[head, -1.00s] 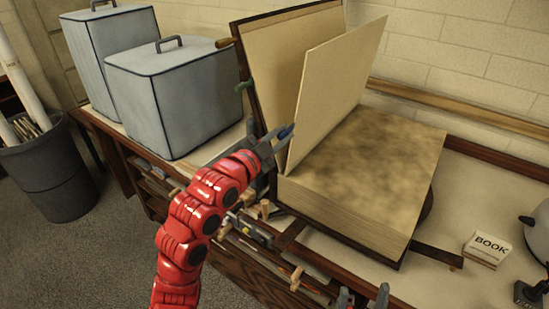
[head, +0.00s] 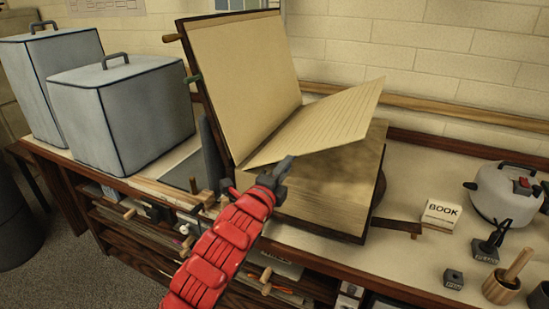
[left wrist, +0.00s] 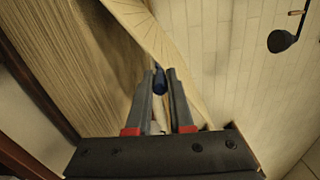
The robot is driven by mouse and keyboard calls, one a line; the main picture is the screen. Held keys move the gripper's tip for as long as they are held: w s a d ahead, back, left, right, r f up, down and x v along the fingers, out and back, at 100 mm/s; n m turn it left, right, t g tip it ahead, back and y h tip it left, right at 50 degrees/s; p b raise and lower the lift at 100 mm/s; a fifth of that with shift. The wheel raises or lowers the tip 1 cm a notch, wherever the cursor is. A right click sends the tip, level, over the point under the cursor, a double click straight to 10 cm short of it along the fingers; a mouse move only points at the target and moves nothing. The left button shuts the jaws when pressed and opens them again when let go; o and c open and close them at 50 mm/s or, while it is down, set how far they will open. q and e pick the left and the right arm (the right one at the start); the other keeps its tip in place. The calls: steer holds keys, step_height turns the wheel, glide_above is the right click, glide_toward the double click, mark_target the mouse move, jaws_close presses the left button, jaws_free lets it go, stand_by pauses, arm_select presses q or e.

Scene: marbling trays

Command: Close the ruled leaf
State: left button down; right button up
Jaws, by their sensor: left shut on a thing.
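The large book lies open on the bench, its left cover (head: 243,75) propped upright and its thick page block (head: 335,190) flat at the right. The ruled leaf (head: 325,122) stands tilted low between them, its far corner raised above the block. My left gripper (head: 284,170) is at the leaf's near edge. In the left wrist view, the fingers (left wrist: 160,88) are shut on a small blue tab (left wrist: 160,80) beside the ruled leaf (left wrist: 170,40). The tab is hidden in the head view. My right gripper is not in view.
Two grey boxes, one nearer (head: 125,110) and one behind (head: 50,75), stand left of the book. A BOOK card block (head: 438,214), a grey pot (head: 505,195) and a wooden mortar (head: 502,288) stand at the right. Shelves run below the bench.

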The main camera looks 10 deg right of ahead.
arm_select(q)
step_height(320, 180, down, 9)
steer(key=s+d+m+b, duration=0.1)
steer(key=m, duration=0.1)
steer(key=shift+s+d+m, duration=0.15)
steer(key=shift+d+m, duration=0.25)
steer(key=shift+f, duration=0.2)
steer(key=c, duration=0.8)
jaws_free()
steer(key=shift+r, duration=0.1)
steer(key=p+v, duration=0.8)
steer(key=v, duration=0.9)
steer(key=shift+s, duration=0.15)
